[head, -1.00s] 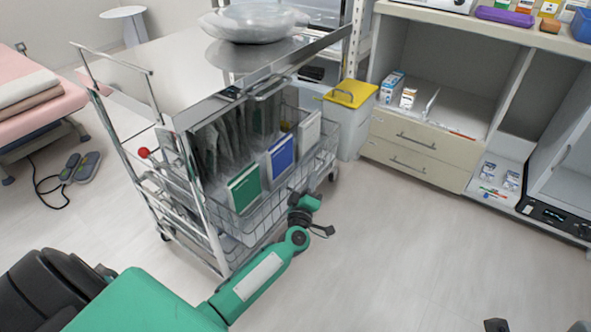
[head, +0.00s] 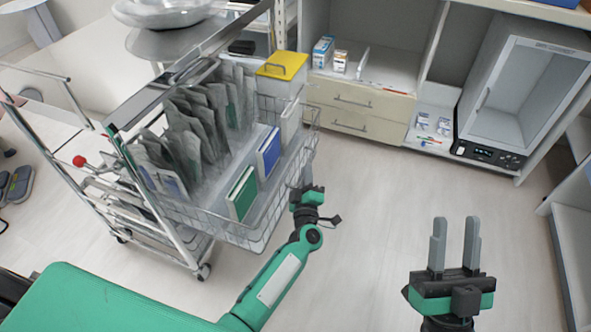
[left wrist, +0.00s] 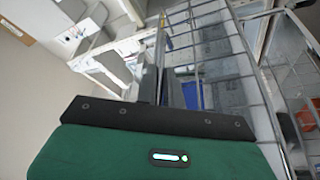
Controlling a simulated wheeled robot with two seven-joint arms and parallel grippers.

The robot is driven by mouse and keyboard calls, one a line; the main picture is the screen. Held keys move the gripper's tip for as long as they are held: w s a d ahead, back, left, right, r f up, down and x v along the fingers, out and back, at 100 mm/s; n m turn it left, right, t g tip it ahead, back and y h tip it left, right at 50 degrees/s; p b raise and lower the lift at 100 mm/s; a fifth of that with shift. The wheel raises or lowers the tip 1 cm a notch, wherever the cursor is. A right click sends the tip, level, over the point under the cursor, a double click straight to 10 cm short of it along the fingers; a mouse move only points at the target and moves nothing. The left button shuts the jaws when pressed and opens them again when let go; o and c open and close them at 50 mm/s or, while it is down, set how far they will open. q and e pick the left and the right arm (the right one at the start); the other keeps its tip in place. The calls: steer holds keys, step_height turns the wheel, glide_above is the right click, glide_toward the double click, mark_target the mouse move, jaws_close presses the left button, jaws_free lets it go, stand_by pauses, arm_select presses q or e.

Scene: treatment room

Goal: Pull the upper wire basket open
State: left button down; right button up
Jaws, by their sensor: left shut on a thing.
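The upper wire basket (head: 262,236) sticks well out of the metal trolley (head: 140,180) on its right side. It holds grey pouches (head: 195,125), a green box (head: 241,194), a blue box (head: 268,154) and a white one. My left gripper (head: 307,178) is at the basket's outer side, shut on its wire edge; the exact grip is small in the head view. In the left wrist view, the left fingers (left wrist: 165,78) are close together beside the basket's wire mesh (left wrist: 228,60). My right gripper (head: 455,243) is open and empty above the floor, apart from the basket.
A yellow-lidded bin (head: 283,66) stands behind the basket's far end. Drawers (head: 355,110) and a glass-fronted cabinet (head: 525,90) line the back. The floor (head: 375,190) right of the basket is clear.

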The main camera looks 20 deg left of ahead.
arm_select(q)
steer(key=shift+s+d+f, duration=0.1)
steer(key=shift+d, duration=0.4)
arm_select(e)
steer(key=shift+w+f, duration=0.1)
steer(key=shift+f, duration=0.05)
arm_select(q)
steer(key=c, duration=1.5)
jaws_free()
